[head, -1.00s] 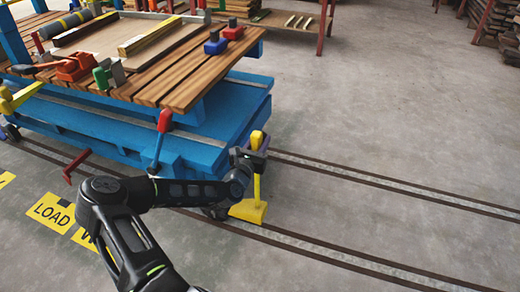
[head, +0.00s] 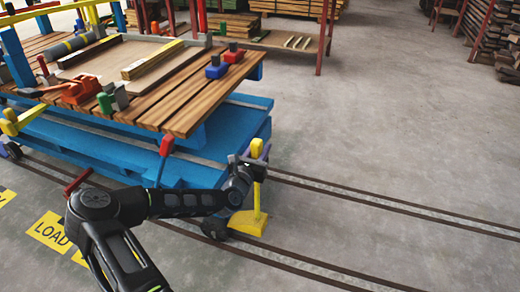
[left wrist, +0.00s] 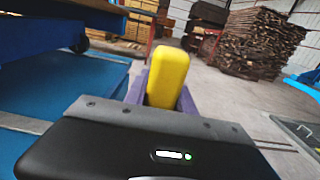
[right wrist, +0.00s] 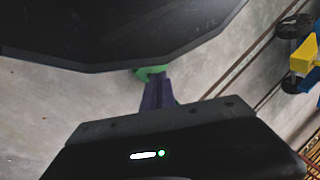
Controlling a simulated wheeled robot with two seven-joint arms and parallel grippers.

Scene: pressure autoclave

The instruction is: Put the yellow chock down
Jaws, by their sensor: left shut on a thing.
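The yellow chock (head: 249,222) is a wedge with an upright handle, low beside the near rail and just right of the blue cart's wheel (head: 214,229). I cannot tell whether its base touches the floor. My left gripper (head: 257,168) is shut on the handle. In the left wrist view the handle's yellow top (left wrist: 167,77) stands between the purple fingers; the wedge is hidden there. My right gripper (right wrist: 158,94) shows only in the right wrist view, its purple fingers close together, with a green patch (right wrist: 151,73) just beyond them.
The blue cart (head: 110,150) carries a slatted wooden top (head: 185,105) with clamps, blocks and tools. A lever with a red grip (head: 166,146) stands near my left arm. Two floor rails run right from the cart. The floor (head: 400,130) to the right is clear.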

